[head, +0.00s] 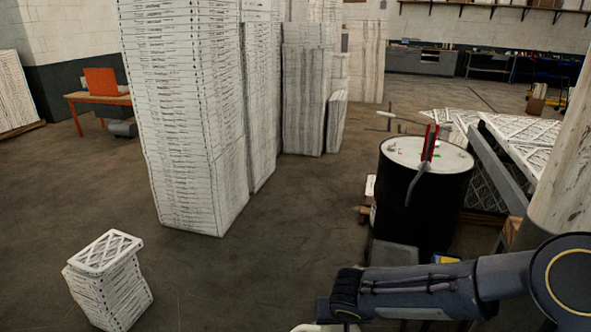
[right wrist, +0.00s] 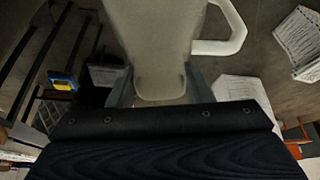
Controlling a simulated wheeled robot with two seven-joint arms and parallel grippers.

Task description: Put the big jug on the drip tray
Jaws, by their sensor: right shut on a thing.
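The big jug (right wrist: 155,40) is a pale off-white vessel with a loop handle on its right side in the right wrist view. My right gripper (right wrist: 160,90) is shut on it, with a finger on each side of its narrow part. In the head view only a pale sliver of the jug (head: 322,328) shows at the bottom edge, below my right wrist. A flat grey thing (head: 393,255) at the foot of the black drum may be the drip tray; I cannot tell for sure. My left gripper is not in view.
A black drum (head: 420,205) with a white top and a red tool stands right of centre. A small yellow and blue box (head: 445,259) is by its foot. Tall filter stacks (head: 185,120) stand behind, and a short stack (head: 108,285) at left. Floor between is clear.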

